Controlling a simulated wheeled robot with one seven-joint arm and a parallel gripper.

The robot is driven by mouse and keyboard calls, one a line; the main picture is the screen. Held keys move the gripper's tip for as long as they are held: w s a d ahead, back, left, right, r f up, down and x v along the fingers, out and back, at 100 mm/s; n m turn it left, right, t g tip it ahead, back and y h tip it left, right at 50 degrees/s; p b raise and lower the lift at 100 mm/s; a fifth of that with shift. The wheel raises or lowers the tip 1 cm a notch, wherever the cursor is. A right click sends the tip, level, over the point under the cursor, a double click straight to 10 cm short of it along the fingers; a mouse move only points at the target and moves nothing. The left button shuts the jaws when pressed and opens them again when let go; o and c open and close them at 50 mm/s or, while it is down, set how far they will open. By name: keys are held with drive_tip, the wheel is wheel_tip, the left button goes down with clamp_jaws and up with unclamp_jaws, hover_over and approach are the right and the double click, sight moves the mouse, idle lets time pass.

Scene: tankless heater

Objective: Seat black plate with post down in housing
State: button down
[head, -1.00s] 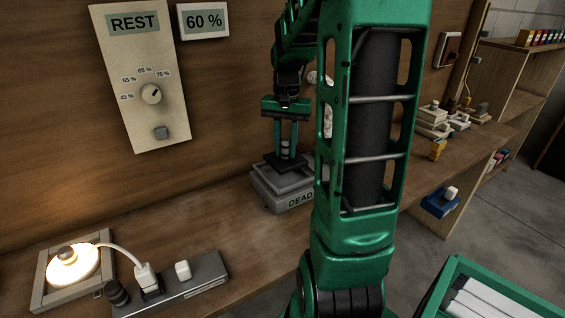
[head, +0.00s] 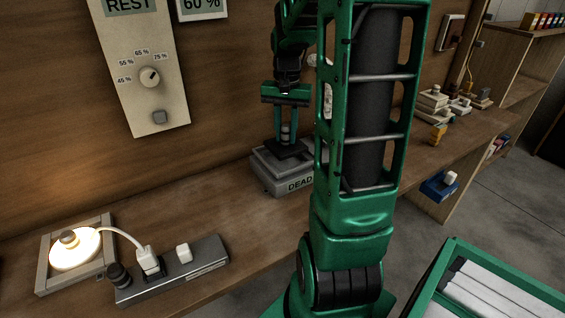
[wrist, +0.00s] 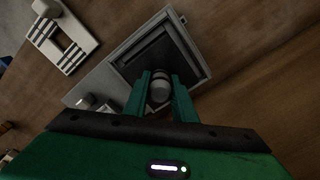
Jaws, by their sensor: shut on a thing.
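The black plate (head: 286,150) with its grey post (head: 286,133) lies at the top of the grey housing marked "DEAD" (head: 268,177). My gripper (head: 286,138) is shut on the post from above. In the wrist view my gripper (wrist: 160,88) has its two green fingers on either side of the rounded post (wrist: 160,86). The dark plate (wrist: 150,58) shows inside the square frame of the housing (wrist: 118,52). Whether the plate is fully down in the housing or slightly above it I cannot tell. My arm hides the housing's right side in the head view.
A lit lamp (head: 75,250) and a grey power strip (head: 200,268) with plugs are at the front left of the bench. A panel with a dial (head: 150,77) is on the wall. Several small blocks (head: 435,105) stand at the right.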

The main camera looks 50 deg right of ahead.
sight(285, 146)
drive_tip(key=shift+f, duration=1.3)
drive_tip(key=shift+f, duration=1.2)
idle(1.2)
drive_tip(key=c, duration=1.4)
unclamp_jaws()
drive_tip(key=shift+r, duration=0.1)
wheel_tip(285, 146, up, 11)
drive_tip(key=shift+f, duration=0.2)
